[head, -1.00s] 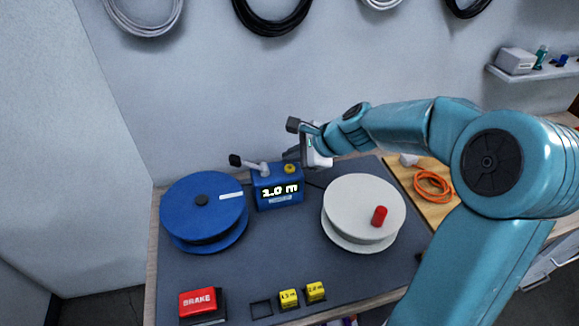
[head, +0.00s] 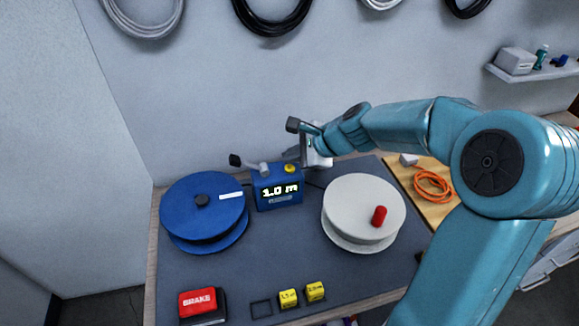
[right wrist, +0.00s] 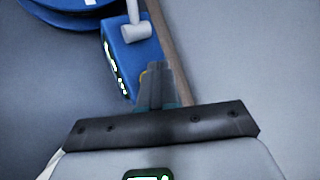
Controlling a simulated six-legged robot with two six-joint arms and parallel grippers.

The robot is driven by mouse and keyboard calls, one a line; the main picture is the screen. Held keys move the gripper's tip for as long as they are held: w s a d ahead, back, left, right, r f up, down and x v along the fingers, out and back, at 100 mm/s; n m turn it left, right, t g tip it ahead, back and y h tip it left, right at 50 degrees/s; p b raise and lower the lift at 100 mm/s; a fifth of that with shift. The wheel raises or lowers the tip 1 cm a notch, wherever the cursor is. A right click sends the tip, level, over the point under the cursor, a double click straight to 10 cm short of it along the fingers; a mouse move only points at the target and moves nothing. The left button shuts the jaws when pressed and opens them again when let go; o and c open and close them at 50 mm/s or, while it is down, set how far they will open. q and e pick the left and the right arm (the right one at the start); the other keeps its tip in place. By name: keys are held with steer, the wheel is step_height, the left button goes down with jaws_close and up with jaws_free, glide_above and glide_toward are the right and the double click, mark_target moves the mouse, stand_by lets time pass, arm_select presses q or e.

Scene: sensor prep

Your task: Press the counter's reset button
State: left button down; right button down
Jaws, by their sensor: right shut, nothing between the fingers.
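The blue counter (head: 279,196) stands at the back of the mat, its lit display reading 1.0 m. A round yellow button (head: 290,168) sits on its top right. A lever with a dark knob (head: 235,160) rises at its left. My right gripper (head: 291,154) is shut and empty, just above and behind the button; I cannot tell whether it touches. In the right wrist view, the shut fingers (right wrist: 156,85) overlap the counter's (right wrist: 128,53) edge and hide most of the yellow button (right wrist: 143,78). My left gripper is out of view.
A blue reel (head: 203,215) stands left of the counter, a white reel (head: 362,205) with a red handle (head: 380,216) right. A red brake button (head: 198,301) and yellow blocks (head: 288,298) line the front. The wall (head: 210,90) is close behind.

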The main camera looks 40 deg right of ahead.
mark_target(292, 169)
steer(key=shift+f, duration=0.1)
steer(key=shift+f+b, duration=0.35)
steer(key=shift+b, duration=0.05)
steer(key=shift+f+b, duration=0.4)
steer(key=shift+f, duration=0.05)
stand_by(0.5)
steer(key=shift+r, duration=0.15)
steer(key=shift+r+p, duration=0.75)
steer(key=shift+p, duration=0.1)
step_height(292, 169, up, 5)
steer(key=p, duration=0.5)
steer(key=shift+r, duration=0.1)
